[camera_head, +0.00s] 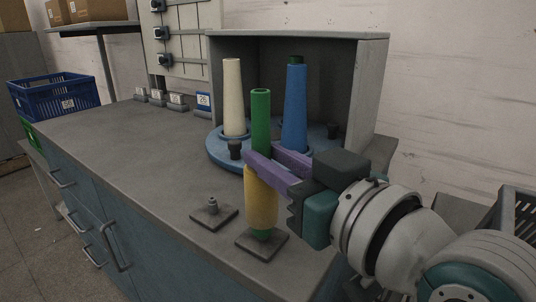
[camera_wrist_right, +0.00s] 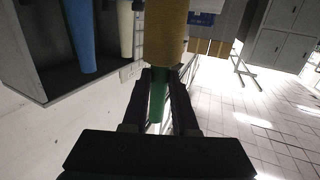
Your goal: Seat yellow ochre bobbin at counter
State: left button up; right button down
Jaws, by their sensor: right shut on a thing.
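The yellow ochre bobbin (camera_head: 261,199) stands upright near the counter's front right, its green core (camera_head: 261,115) showing above and below the yarn. My right gripper (camera_head: 261,153), with purple fingers, is shut on the core just above the yarn. The bobbin's lower end is over a dark square base plate (camera_head: 272,246); I cannot tell whether it rests on it. The bobbin (camera_wrist_right: 165,32) also shows in the right wrist view, its core between the fingers. The grey counter (camera_head: 140,170) runs along the wall. My left gripper is not in view.
A second square plate with a bare peg (camera_head: 213,203) lies to the left. Behind, a blue round turntable (camera_head: 216,150) holds a cream bobbin (camera_head: 233,95) and a blue bobbin (camera_head: 294,110) inside a grey open housing (camera_head: 372,70).

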jog(key=shift+f+b, duration=0.3)
jog(key=shift+f, duration=0.25)
dwell(0.4)
jog(key=c, duration=0.6)
grip_release()
jog(key=p+v, duration=0.1)
jog(key=v, duration=0.9)
jog(key=shift+r, duration=0.1)
